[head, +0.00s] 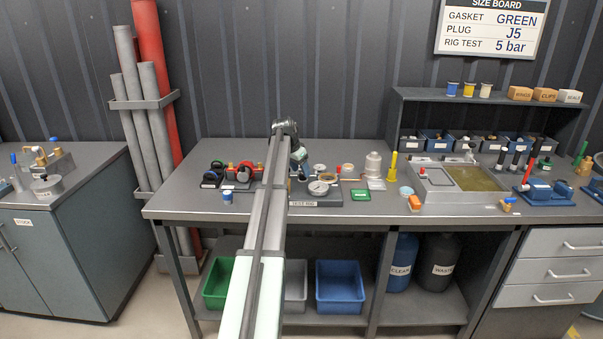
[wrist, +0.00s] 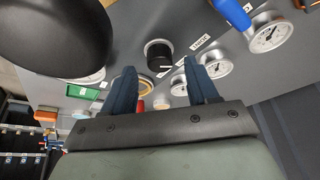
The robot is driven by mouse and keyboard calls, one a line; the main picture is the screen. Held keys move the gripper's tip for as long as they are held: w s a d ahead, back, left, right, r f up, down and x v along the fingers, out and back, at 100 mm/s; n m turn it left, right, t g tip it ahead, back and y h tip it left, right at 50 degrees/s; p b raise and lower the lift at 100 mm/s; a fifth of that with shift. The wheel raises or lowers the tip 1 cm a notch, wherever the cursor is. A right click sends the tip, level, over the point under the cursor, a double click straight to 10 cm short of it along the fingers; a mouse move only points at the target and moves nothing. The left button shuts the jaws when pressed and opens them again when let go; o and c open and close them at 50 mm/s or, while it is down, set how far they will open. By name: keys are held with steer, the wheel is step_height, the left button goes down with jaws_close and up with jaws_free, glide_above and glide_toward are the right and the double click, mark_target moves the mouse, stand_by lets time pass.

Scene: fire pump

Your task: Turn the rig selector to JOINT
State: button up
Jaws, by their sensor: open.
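The rig selector looks to be the black round knob (wrist: 158,53) with a white pointer line, on the grey rig panel in the wrist view. Small white labels (wrist: 200,41) stand beside it; I cannot read them surely. My gripper (wrist: 160,68) is open, its two blue fingers apart, with the knob showing between and just beyond the tips. No contact is visible. In the head view my gripper (head: 298,154) is over the rig (head: 318,196) on the bench; my arm hides part of the rig, and I cannot make out the knob there.
Gauges (wrist: 268,37) and a blue lever (wrist: 232,13) sit close to the knob. A large dark rounded shape (wrist: 55,35) fills the wrist view's upper left. A green box (head: 361,195) lies right of the rig. A wet tray (head: 425,199) stands farther right.

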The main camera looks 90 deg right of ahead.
steer(key=v, duration=1.1)
steer(key=shift+r, duration=0.2)
steer(key=shift+s, duration=0.1)
steer(key=s+d+r+t+y, duration=0.1)
steer(key=s+d, duration=0.4)
steer(key=s, duration=0.2)
steer(key=w+f+n, duration=0.1)
steer(key=f+n, duration=0.1)
steer(key=f, duration=0.2)
steer(key=w+f+n+t+y, duration=0.1)
steer(key=f+n, duration=0.1)
steer(key=f, duration=0.3)
steer(key=w+a+f+n+t+y, duration=0.1)
steer(key=f+n, duration=0.1)
steer(key=f, duration=0.2)
steer(key=shift+w+f, duration=0.1)
steer(key=shift+f, duration=0.2)
